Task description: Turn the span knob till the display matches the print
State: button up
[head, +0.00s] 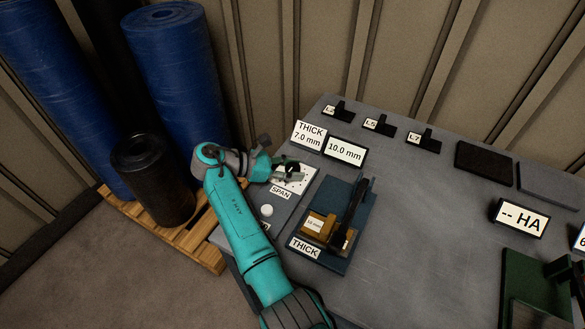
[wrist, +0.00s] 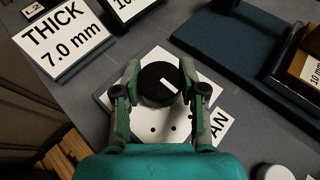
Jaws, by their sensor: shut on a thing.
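The span knob (wrist: 156,86) is round and black with a white pointer mark, aimed to the lower right in the wrist view. It sits on a white dial plate (wrist: 172,132) with black dots; the plate also shows in the head view (head: 300,182). My gripper (wrist: 158,90) is shut on the knob, one finger on each side. In the head view my gripper (head: 290,172) covers most of the knob. The printed card (head: 308,136) reads "THICK 7.0 mm". The display (head: 345,151) beside it reads "10.0 mm".
A white button (head: 267,210) sits below the dial. A blue thickness gauge (head: 355,241) with a black lever stands close on the right. Black hooks labelled L5 (head: 378,125) and L7 (head: 421,140) line the back edge. Blue rolls (head: 180,80) stand on a pallet at left.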

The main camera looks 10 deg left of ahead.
jog(key=o, duration=1.2)
jog(key=shift+c, duration=0.2)
jog(key=v, duration=0.7)
jog(key=shift+a, duration=0.15)
jog(key=shift+s+a, duration=0.1)
jog(key=shift+s, duration=0.05)
